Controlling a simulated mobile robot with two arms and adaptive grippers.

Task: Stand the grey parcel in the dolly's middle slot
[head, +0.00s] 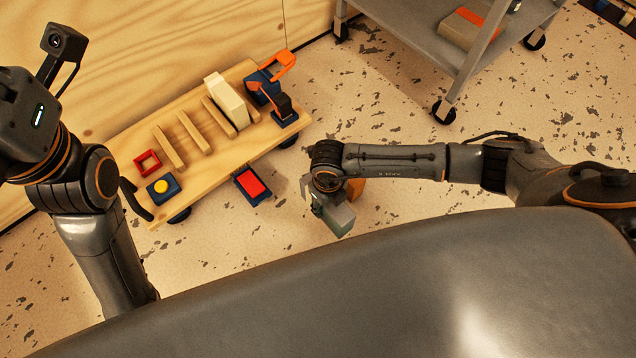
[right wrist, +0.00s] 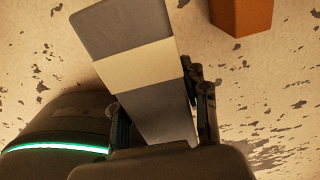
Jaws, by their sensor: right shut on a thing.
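The grey parcel (right wrist: 105,25) with a cream band is held between the fingers of my right gripper (right wrist: 165,125) in the right wrist view. In the head view the parcel (head: 338,217) hangs below my right wrist, over the floor to the right of the dolly. The wooden dolly (head: 140,135) stands beside the wall, with upright slats (head: 194,132) forming slots across its deck. A cream parcel (head: 226,101) stands among the slats toward the dolly's right end. The slots left of it look empty.
A red frame (head: 147,162) and a blue block with a yellow button (head: 163,188) sit at the dolly's left end. Blue and orange items (head: 270,85) sit at its right end. A blue-red box (head: 251,184) is beside the dolly. An orange block (right wrist: 240,14) and a grey cart (head: 435,35) stand nearby.

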